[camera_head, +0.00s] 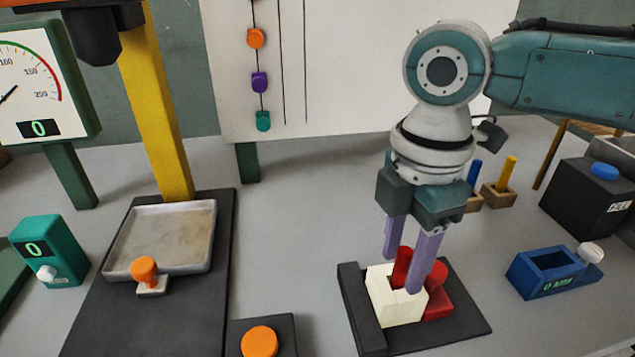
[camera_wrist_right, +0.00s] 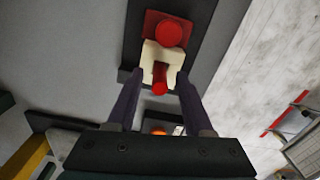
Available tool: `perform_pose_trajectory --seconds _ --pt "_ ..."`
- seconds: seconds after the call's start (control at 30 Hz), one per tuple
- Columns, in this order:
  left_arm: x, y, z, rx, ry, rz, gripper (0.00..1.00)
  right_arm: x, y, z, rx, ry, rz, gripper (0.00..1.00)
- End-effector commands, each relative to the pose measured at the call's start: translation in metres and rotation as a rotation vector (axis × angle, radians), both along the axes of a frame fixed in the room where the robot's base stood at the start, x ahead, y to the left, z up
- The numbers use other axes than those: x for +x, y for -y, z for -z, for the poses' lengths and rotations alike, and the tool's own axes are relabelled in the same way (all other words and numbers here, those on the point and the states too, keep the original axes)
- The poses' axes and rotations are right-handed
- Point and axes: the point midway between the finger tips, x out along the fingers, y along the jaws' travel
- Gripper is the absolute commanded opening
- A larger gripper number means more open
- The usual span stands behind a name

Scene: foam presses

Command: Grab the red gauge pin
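The red gauge pin (camera_head: 402,267) stands in a cream block (camera_head: 398,306) on a dark base plate (camera_head: 462,325). In the right wrist view the pin (camera_wrist_right: 159,78) sits in the cream block's notch. A red knob on a red slide (camera_head: 437,292) is beside the block. My right gripper (camera_head: 404,273) points down over the block with its purple fingers apart, one on each side of the pin. The right wrist view shows gaps between the pin and both fingers (camera_wrist_right: 159,76). My left gripper is not in view.
A blue pin (camera_head: 473,175) and a yellow pin (camera_head: 507,172) stand in wooden holders behind. A blue gauge box (camera_head: 545,273) is at the right. An orange button (camera_head: 259,341) is at front. A press with a grey tray (camera_head: 160,236) stands left, with bare table between.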

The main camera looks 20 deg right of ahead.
Motion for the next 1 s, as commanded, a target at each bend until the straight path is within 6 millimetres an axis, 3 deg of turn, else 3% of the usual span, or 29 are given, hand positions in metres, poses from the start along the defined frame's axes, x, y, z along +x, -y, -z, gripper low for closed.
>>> perform_pose_trajectory --seconds 0.07,0.43,1.0 --pt "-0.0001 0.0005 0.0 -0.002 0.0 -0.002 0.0 0.0001 0.0001 -0.0003 0.0 0.0 0.0 0.41" --pt "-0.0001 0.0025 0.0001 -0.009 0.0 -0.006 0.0 0.0002 0.0002 -0.0005 0.0 0.0 0.0 0.0" --pt "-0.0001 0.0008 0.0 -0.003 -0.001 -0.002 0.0 0.0004 0.0001 -0.0012 0.0 0.001 0.0 0.0"
